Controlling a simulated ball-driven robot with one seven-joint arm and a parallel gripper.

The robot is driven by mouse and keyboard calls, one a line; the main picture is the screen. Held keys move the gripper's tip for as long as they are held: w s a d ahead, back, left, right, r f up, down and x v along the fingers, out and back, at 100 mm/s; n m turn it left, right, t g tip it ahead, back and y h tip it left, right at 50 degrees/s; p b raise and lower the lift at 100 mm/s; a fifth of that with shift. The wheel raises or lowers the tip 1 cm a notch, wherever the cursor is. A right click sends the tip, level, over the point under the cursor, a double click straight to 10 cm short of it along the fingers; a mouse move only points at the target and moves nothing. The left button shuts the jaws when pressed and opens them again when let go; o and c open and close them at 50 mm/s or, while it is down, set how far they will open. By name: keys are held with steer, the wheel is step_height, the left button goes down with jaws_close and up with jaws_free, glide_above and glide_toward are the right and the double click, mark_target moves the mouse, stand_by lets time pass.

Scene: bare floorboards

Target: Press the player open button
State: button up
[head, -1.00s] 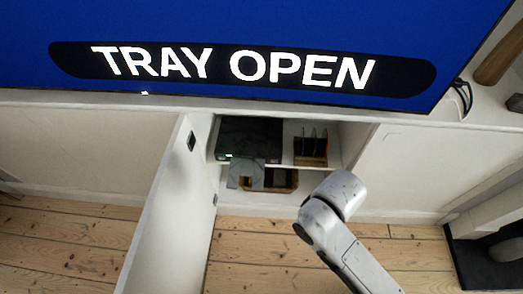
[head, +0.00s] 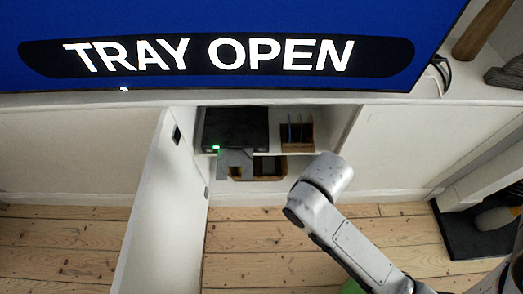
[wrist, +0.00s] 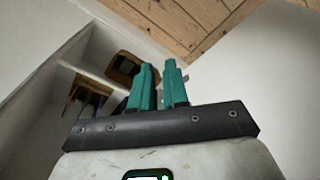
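The black player (head: 237,126) sits on the upper shelf of the open cabinet, with a small green light (head: 216,148) at its lower left front. A light grey piece (head: 240,160) shows just below its front; I cannot tell its exact shape. The open button is too small to make out. The screen (head: 215,80) above reads "TRAY OPEN". In the wrist view my gripper (wrist: 159,68) has two teal fingers with a narrow empty gap between them. They point past the shelf edge and the inside of the cabinet. I cannot make out the gripper in the head view.
The open white cabinet door (head: 165,205) stands left of the opening. A wooden rack (head: 297,136) is right of the player. A brown wooden box (head: 268,168) is on the lower level. Bare floorboards (head: 260,265) are in front.

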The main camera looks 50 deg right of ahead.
jaws_close()
stand_by(0.3)
steer(key=shift+w+f, duration=0.1)
stand_by(1.0)
